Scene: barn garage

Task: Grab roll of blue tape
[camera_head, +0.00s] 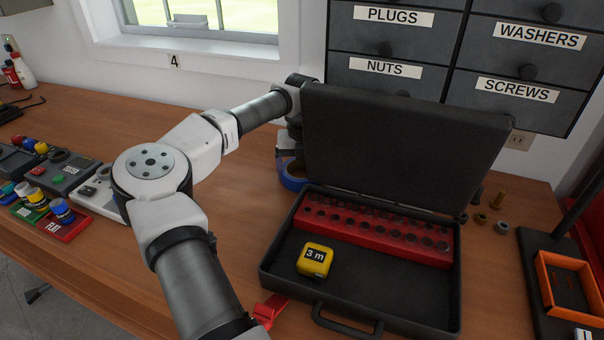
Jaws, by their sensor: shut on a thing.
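The roll of blue tape (291,182) is on the wooden workbench, just left of the open black case. Only its left part shows; the case lid hides the rest. My arm reaches across the bench from the front to behind the lid. My gripper (289,158) points down at the roll and is shut on it. The lid covers most of the gripper, so the fingertips are largely hidden. I cannot tell whether the roll is lifted or still touching the bench.
The open case (362,290) holds a red socket rack (375,228) and a yellow tape measure (315,260). Its raised lid (405,140) stands close to my gripper. Button boxes (60,175) lie left, an orange tray (570,285) right. Bench space left of the roll is clear.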

